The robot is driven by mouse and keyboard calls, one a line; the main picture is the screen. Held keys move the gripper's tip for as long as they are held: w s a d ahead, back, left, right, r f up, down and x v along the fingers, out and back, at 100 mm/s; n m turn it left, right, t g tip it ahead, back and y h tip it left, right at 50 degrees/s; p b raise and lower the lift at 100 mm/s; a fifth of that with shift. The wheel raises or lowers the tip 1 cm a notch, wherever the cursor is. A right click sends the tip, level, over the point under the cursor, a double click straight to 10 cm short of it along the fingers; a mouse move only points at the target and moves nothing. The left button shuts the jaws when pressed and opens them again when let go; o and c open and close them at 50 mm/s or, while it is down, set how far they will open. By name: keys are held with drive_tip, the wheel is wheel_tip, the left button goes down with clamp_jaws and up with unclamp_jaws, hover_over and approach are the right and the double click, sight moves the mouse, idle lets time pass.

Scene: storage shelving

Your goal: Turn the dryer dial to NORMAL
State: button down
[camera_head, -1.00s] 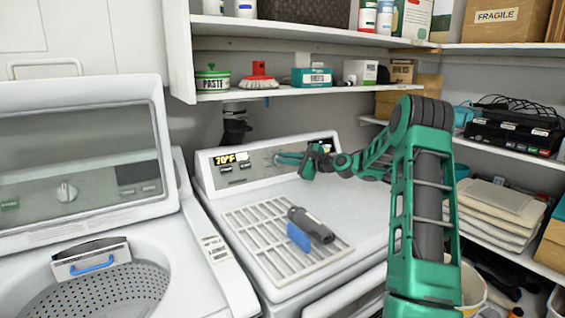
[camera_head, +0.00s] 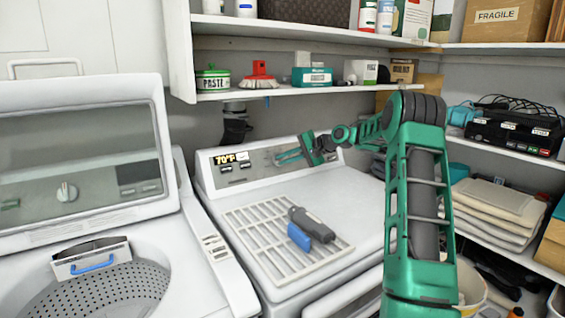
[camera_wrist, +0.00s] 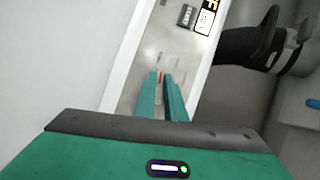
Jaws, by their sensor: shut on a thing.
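The white dryer (camera_head: 352,192) stands in the middle of the head view, with its control panel (camera_head: 206,172) along the back.
A washer with its lid up (camera_head: 75,150) stands left. A drying rack (camera_head: 250,222) with a grey-and-blue tool (camera_head: 311,226) lies on the dryer. A shelf (camera_head: 300,92) with cleaning items hangs above the panel. Loaded side shelves (camera_head: 500,145) are on the right.

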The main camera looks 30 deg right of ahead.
drive_tip(key=shift+s+f+n+g+h, duration=0.15)
drive_tip(key=shift+n+g+h, duration=0.25)
drive_tip(key=shift+n, duration=0.5)
drive_tip(key=c, duration=1.8)
unclamp_jaws()
drive_tip(key=v, duration=1)
drive_tip(key=shift+s+d, duration=0.1)
drive_tip(key=shift+d, duration=0.1)
